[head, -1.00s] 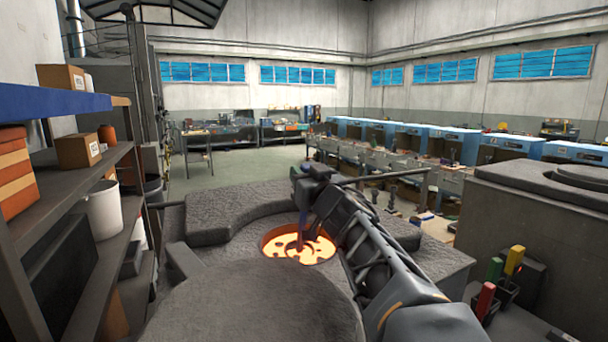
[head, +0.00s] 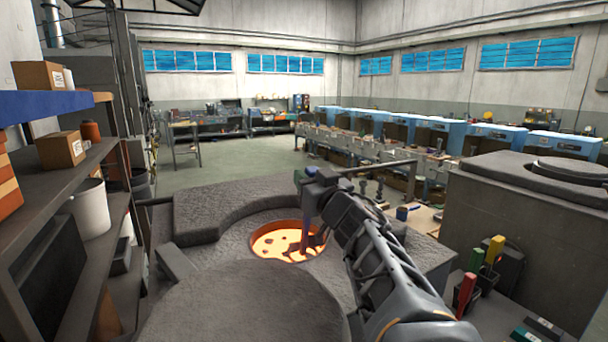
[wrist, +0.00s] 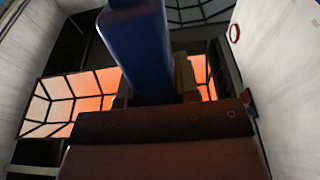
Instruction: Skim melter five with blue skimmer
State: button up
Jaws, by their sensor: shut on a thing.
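The open melter (head: 220,262) has a round mouth with glowing orange melt (head: 285,243) inside, and darker patches float on it. No number shows on it. My gripper (head: 309,200) is over the right side of the mouth, pointing down. In the wrist view, my gripper (wrist: 153,88) is shut on the blue skimmer's handle (wrist: 137,48). In the head view, a dark, reddish-lit piece (head: 306,236) reaches from the gripper down towards the melt; it looks like the skimmer. Its lower end is hard to make out, and I cannot tell if it touches the melt.
Red (head: 465,290), green (head: 476,261) and yellow (head: 495,249) handles stand in holders at right. A second grey furnace block (head: 500,215) stands behind them. A shelf (head: 60,210) with boxes and a white bucket (head: 88,210) is close on the left.

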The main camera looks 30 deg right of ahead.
dwell(0.3)
jog(key=w, duration=0.6)
jog(key=shift+w, duration=0.25)
dwell(0.4)
jog(key=shift+a+b, duration=0.1)
jog(key=shift+b, duration=0.2)
jog(key=shift+a+b, duration=1.15)
jog(key=shift+a, duration=1)
jog(key=shift+s, duration=0.1)
